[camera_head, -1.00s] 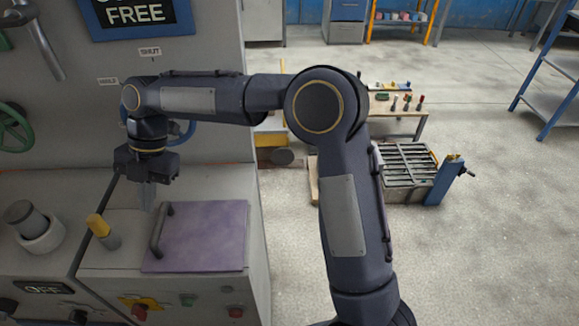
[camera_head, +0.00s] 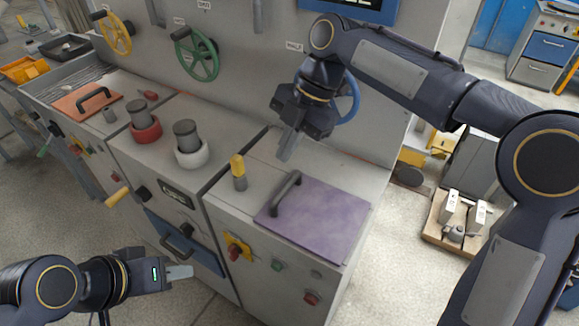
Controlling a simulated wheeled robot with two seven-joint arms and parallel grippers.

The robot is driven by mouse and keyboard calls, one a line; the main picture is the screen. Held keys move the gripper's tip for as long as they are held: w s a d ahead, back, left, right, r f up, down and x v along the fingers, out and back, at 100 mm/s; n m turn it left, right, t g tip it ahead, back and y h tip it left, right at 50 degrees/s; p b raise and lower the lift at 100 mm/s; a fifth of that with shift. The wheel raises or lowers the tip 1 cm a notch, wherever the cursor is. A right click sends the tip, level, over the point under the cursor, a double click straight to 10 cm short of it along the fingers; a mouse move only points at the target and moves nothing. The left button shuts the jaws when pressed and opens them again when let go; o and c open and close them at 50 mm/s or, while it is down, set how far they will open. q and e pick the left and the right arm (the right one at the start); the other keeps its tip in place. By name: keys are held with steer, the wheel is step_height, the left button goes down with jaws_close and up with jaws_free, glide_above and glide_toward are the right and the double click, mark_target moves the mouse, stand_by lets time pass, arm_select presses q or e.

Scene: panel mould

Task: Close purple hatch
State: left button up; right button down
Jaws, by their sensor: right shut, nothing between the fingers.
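The purple hatch (camera_head: 320,222) lies flat, as far as I can see, on top of the grey cabinet at the right end of the machine. A dark bar handle (camera_head: 285,194) stands along its left side. My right gripper (camera_head: 286,147) points down above and behind the handle, apart from it. Its fingers are shut and empty. My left gripper (camera_head: 180,272) is low at the left, in front of the cabinets and away from the hatch. It is seen side-on, so its finger gap cannot be judged.
A yellow-topped knob (camera_head: 238,170) stands left of the hatch. A white-ringed post (camera_head: 190,145) and a red-ringed post (camera_head: 144,122) stand further left. An orange hatch (camera_head: 87,98) is at the far left. A blue wheel (camera_head: 343,95) is behind my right gripper.

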steer(key=s+r+b, duration=0.2)
steer(key=s+r, duration=0.4)
steer(key=s, duration=0.5)
steer(key=s+d+f+m+t, duration=0.1)
steer(key=d+f+m+t, duration=0.1)
steer(key=d+f+m, duration=0.35)
steer(key=s+d+f+m+t, duration=0.2)
steer(key=d+m, duration=0.7)
steer(key=s+d+f+m+t, duration=0.2)
steer(key=s+d+f+m, duration=0.1)
steer(key=f+m, duration=0.2)
steer(key=s+d+f+m+t, duration=0.2)
steer(key=f+m, duration=0.4)
steer(key=m, duration=0.4)
steer(key=shift+s+d+h, duration=0.3)
steer(key=shift+s+d, duration=0.55)
steer(key=shift+d, duration=0.25)
